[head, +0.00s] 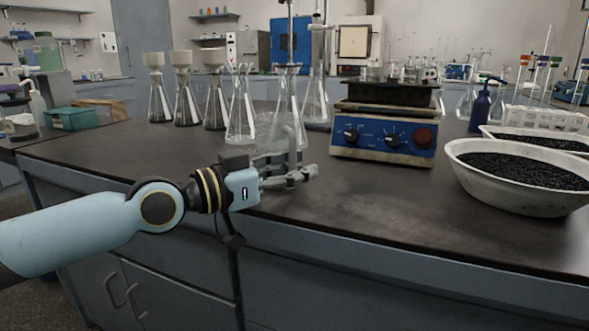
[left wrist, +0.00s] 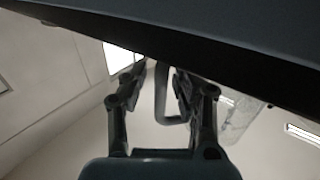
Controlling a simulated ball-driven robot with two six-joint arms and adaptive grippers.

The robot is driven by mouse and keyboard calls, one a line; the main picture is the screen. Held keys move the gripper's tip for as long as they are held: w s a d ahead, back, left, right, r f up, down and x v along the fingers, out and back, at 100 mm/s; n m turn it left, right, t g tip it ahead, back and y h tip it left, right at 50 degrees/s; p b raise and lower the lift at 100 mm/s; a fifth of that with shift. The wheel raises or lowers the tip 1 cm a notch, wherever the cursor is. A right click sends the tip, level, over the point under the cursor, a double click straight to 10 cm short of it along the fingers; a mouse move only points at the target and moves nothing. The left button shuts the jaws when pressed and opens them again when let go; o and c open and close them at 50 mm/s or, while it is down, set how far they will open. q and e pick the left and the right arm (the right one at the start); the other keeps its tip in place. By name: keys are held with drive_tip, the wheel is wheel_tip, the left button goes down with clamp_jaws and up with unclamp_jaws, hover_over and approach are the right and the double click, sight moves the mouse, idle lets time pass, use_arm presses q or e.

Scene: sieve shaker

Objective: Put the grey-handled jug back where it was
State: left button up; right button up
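The jug (head: 265,152) is a clear vessel with a grey handle (head: 291,143), at the front edge of the dark bench. It looks upright, but its base is hidden behind my left gripper (head: 303,176). That gripper reaches in from the left, with its fingers on either side of the handle. In the left wrist view the grey handle loop (left wrist: 161,95) shows between the fingers of the left gripper (left wrist: 160,68), and part of the clear jug (left wrist: 240,120) is at the right. Whether the fingers press on the handle is unclear. My right gripper is out of view.
Several flasks (head: 240,115) stand behind and left of the jug, some with funnels. A blue-fronted hotplate (head: 383,137) stands to the right. A white basin (head: 470,182) of black grains is at the far right. The bench front between hotplate and edge is clear.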

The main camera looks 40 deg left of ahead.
use_arm(q)
drive_tip(key=shift+r, duration=0.15)
drive_tip(key=shift+s+a+p, duration=0.1)
drive_tip(key=shift+s+p, duration=0.1)
drive_tip(key=shift+p, duration=0.15)
drive_tip(key=p+v, duration=0.5)
drive_tip(key=v, duration=0.6)
drive_tip(key=shift+s+p, duration=0.3)
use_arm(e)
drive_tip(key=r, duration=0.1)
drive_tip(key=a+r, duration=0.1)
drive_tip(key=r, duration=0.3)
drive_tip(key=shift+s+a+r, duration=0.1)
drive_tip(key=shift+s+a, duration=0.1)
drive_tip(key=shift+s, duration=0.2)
